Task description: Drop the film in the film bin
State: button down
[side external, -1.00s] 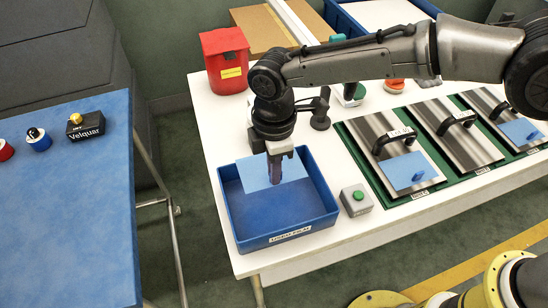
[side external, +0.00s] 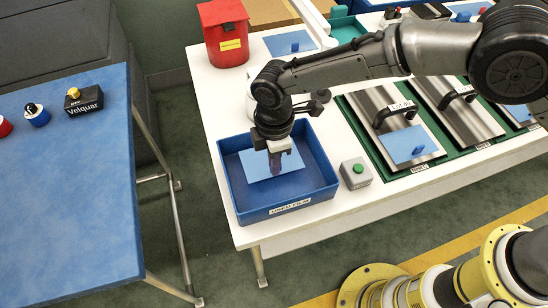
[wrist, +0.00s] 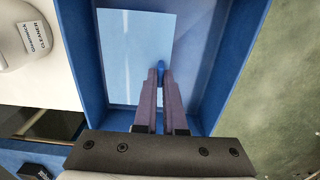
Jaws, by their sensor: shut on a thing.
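The film is a light blue sheet (side external: 258,165) with a small blue knob, and it also shows in the wrist view (wrist: 125,45). My gripper (side external: 276,170) points down and is shut on the film's knob (wrist: 160,67). The film is level inside the outline of the blue film bin (side external: 255,214), which is labelled "USED FILM". In the wrist view the bin's wall (wrist: 240,65) stands to the right of the film. I cannot tell whether the film touches the bin's floor. The bin appears otherwise empty.
A grey box with a green button (side external: 356,173) stands right of the bin. A red bin (side external: 224,33) and another film sheet (side external: 290,43) are behind. A blue table (side external: 70,200) is at left.

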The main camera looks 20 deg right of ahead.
jog(key=shift+c, duration=1.8)
grip_release()
notch_tip(320, 180, up, 10)
dwell(0.5)
